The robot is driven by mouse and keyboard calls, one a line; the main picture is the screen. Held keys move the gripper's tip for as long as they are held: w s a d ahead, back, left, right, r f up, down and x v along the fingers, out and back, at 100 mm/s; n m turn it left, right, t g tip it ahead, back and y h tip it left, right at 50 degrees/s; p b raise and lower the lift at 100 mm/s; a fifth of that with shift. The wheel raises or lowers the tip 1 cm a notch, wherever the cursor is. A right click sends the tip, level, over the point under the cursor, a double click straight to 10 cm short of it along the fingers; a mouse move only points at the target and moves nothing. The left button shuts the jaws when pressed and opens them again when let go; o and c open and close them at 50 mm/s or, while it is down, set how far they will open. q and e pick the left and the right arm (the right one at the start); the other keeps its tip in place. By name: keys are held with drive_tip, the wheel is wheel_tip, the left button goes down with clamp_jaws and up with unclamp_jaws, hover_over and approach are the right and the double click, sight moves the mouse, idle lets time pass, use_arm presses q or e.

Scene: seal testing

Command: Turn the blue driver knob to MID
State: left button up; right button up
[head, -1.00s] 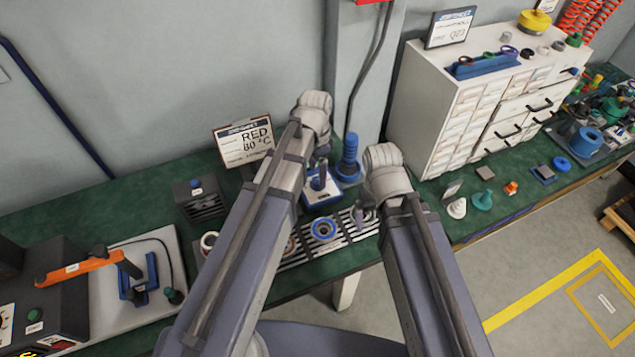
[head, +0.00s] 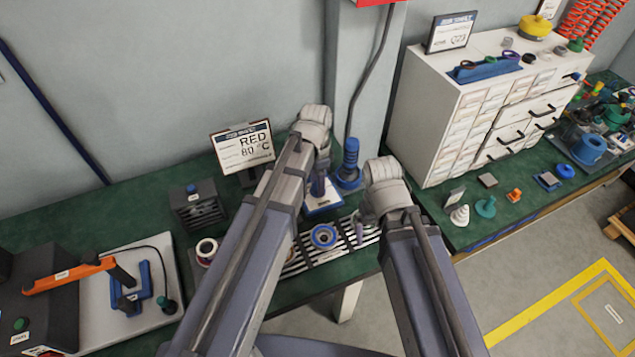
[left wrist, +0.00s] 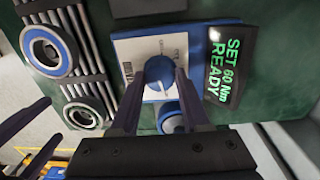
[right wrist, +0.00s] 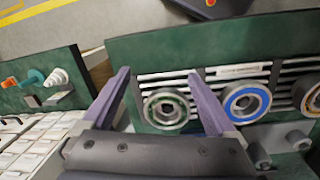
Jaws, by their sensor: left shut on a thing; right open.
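The blue driver knob (left wrist: 158,72) stands on a white panel with a blue edge (left wrist: 128,48) in the left wrist view. A white line shows on its face. My left gripper (left wrist: 160,82) is shut on the knob, one dark finger on each side. In the head view my left gripper (head: 317,184) points down over the same panel (head: 324,206), and its fingers hide the knob. The scale lettering is too small to read. My right gripper (right wrist: 165,88) is open and empty, above the slatted rack, with a green-grey ring (right wrist: 165,109) in view between its fingers.
A display (left wrist: 229,62) beside the panel reads "SET 60 Nm READY". A blue upright tool (head: 351,160) stands behind the panel. A blue ring (head: 323,236) sits on the slatted rack in front. A white drawer cabinet (head: 440,120) stands to the right.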

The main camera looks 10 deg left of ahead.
use_arm(q)
clamp_jaws()
drive_tip(key=n, duration=0.3)
drive_tip(key=shift+n, duration=2.4)
drive_tip(key=o, duration=0.8)
unclamp_jaws()
